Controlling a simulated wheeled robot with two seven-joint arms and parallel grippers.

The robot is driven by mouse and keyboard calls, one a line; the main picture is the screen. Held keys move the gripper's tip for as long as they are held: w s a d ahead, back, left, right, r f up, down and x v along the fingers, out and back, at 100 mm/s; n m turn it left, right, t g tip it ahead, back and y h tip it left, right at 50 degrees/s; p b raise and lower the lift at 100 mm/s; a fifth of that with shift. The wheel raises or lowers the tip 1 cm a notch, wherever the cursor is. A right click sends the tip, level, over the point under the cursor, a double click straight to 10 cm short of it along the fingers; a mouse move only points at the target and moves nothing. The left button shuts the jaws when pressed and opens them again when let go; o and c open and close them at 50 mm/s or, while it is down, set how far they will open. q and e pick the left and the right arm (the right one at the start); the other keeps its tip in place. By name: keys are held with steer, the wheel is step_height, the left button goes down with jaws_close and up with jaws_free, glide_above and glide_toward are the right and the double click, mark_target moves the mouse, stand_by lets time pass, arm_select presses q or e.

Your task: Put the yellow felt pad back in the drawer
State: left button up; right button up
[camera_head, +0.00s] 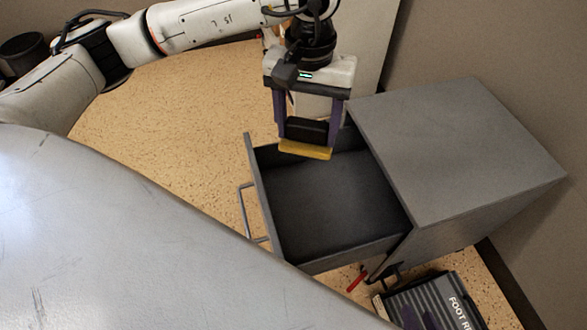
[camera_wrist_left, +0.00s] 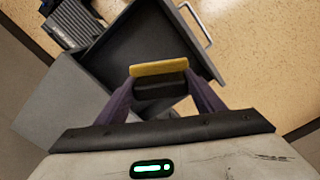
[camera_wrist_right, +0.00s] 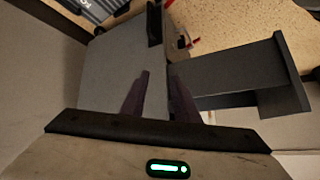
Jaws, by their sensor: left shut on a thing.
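The yellow felt pad (camera_head: 305,150) is a flat strip on a dark block between the fingers of my left gripper (camera_head: 305,136). It also shows at the fingertips in the left wrist view (camera_wrist_left: 158,68). My left gripper is shut on this piece and holds it over the far part of the open drawer (camera_head: 325,205). The drawer looks empty, though the pad and gripper hide part of it. My right gripper (camera_wrist_right: 157,72) is in front of the cabinet in the right wrist view, its fingers slightly apart with nothing seen between them.
The grey cabinet (camera_head: 455,150) stands right of the drawer, near a wall. A dark ribbed footrest (camera_head: 440,300) lies by its near side. A small red item (camera_head: 357,279) is near the drawer's near corner. A pale surface (camera_head: 110,240) fills the lower left.

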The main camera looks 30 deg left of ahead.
arm_select(q)
steer(key=f+n+b, duration=0.3)
steer(key=f, duration=0.7)
steer(key=f+n+b, duration=0.4)
steer(key=f, duration=0.6)
steer(key=f+n+b, duration=0.3)
steer(key=f+b, duration=0.1)
steer(key=f, duration=0.6)
steer(key=shift+w+a+n, duration=0.1)
steer(key=shift+a+n, duration=0.3)
steer(key=shift+f, duration=0.25)
steer(key=shift+r, duration=0.1)
arm_select(e)
steer(key=w+a+f+n+y, duration=0.1)
steer(key=w+a+f+y, duration=0.1)
steer(key=a, duration=0.3)
steer(key=shift+a+g+y, duration=0.3)
arm_select(q)
steer(key=shift+f, duration=0.2)
steer(key=o, duration=1)
steer(key=shift+c, duration=0.2)
arm_select(e)
steer(key=shift+a+r, duration=0.1)
steer(key=shift+r, duration=0.1)
